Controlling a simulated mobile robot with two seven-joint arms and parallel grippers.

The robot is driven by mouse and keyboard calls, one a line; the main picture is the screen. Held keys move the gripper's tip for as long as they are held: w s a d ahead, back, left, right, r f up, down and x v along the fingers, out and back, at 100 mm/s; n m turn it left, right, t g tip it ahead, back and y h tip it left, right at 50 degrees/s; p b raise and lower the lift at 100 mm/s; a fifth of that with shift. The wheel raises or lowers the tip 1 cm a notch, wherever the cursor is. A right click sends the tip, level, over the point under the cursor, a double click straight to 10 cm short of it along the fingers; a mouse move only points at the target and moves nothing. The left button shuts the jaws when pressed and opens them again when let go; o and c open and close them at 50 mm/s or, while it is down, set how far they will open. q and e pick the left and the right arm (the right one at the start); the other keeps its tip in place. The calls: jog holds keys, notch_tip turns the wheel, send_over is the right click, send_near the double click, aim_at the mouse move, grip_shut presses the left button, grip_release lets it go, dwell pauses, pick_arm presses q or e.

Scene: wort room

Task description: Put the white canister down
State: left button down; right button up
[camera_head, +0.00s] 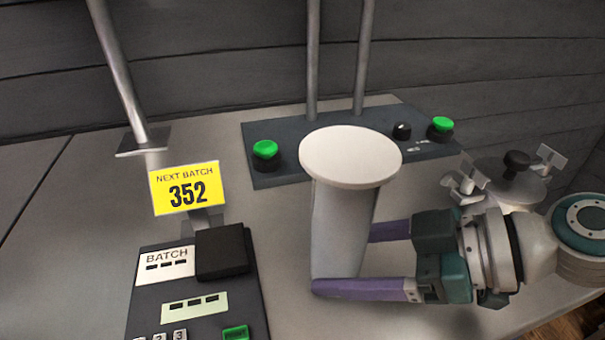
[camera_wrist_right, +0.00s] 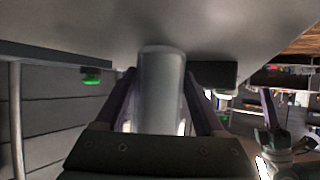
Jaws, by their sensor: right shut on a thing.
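The white canister (camera_head: 345,225) stands upright in the head view, with a wide round lid (camera_head: 351,157) on top. My right gripper (camera_head: 343,260) comes in from the right, its purple fingers on either side of the canister's lower body, shut on it. The near finger hides the canister's foot in the head view. In the right wrist view the canister (camera_wrist_right: 160,95) sits between both fingers of the gripper (camera_wrist_right: 160,100), its end close to the pale worktop (camera_wrist_right: 190,30). I cannot tell whether it touches. My left gripper is not in view.
Behind the canister is a dark panel (camera_head: 285,178) with green buttons (camera_head: 265,149) and a black knob (camera_head: 402,130). At left stand a yellow "NEXT BATCH 352" sign (camera_head: 187,188) and a batch keypad (camera_head: 200,285). A metal fitting (camera_head: 510,180) stands at right. Bare worktop (camera_head: 75,240) lies far left.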

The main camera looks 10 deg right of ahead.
jog(key=shift+f+b, duration=0.2)
jog(key=shift+b, duration=0.1)
jog(key=o, duration=1.2)
jog(key=shift+o, duration=0.2)
jog(key=shift+r, duration=0.1)
jog(key=shift+r+p, duration=0.25)
jog(key=shift+p, duration=0.2)
jog(key=b+v, duration=0.1)
jog(key=v, duration=1)
jog(key=shift+s+d+f, duration=0.1)
jog(key=shift+f, duration=0.1)
jog(key=shift+s+d+r, duration=0.2)
jog(key=shift+d+r, duration=0.1)
